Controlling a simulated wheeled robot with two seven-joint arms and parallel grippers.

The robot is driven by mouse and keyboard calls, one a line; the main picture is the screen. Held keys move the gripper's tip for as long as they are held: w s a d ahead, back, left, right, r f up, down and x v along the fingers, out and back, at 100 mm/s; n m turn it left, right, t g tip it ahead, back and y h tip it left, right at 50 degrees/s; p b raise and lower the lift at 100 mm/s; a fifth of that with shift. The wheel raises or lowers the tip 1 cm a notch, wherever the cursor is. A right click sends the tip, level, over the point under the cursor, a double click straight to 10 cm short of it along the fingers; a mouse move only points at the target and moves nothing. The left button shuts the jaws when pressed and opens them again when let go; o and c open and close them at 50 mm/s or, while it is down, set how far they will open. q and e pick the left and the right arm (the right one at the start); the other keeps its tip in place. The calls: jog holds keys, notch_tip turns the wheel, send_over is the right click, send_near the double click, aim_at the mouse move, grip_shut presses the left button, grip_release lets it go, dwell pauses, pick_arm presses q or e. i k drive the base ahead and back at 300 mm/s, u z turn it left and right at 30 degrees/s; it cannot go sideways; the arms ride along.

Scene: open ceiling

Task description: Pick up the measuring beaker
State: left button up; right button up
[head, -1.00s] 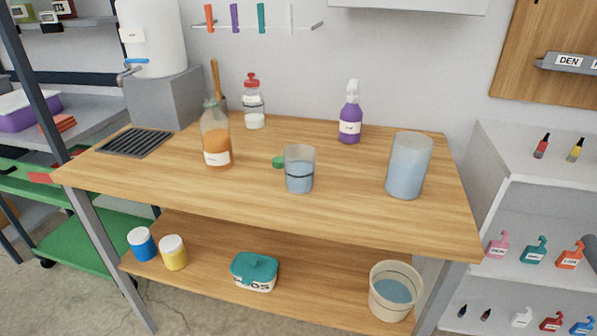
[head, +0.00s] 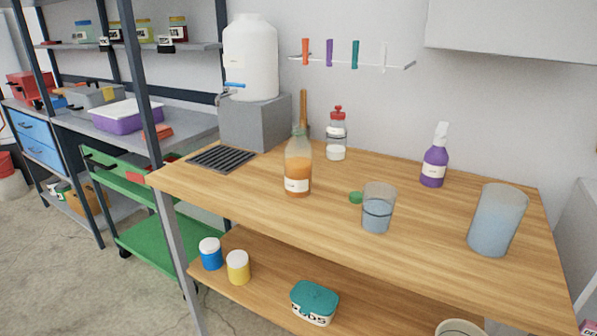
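A small clear beaker (head: 378,207) with bluish liquid and a dark line around it stands upright near the middle of the wooden tabletop. A larger translucent container (head: 497,220) with bluish content stands upright to its right, near the table's right end. I cannot tell for sure from the picture which of the two is the measuring beaker. Neither of my grippers is in view.
Beside the small beaker lies a green cap (head: 356,197). An orange bottle (head: 298,168), a red-capped bottle (head: 337,135) and a purple spray bottle (head: 435,158) stand on the wooden table (head: 240,194). A green cart (head: 150,240) is at the left. The front tabletop edge is clear.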

aim_at(377, 209)
jog(key=u, duration=1.6)
jog(key=i, duration=1.75)
jog(key=z, duration=2.7)
jog(key=i, duration=0.25)
jog(key=z, duration=0.05)
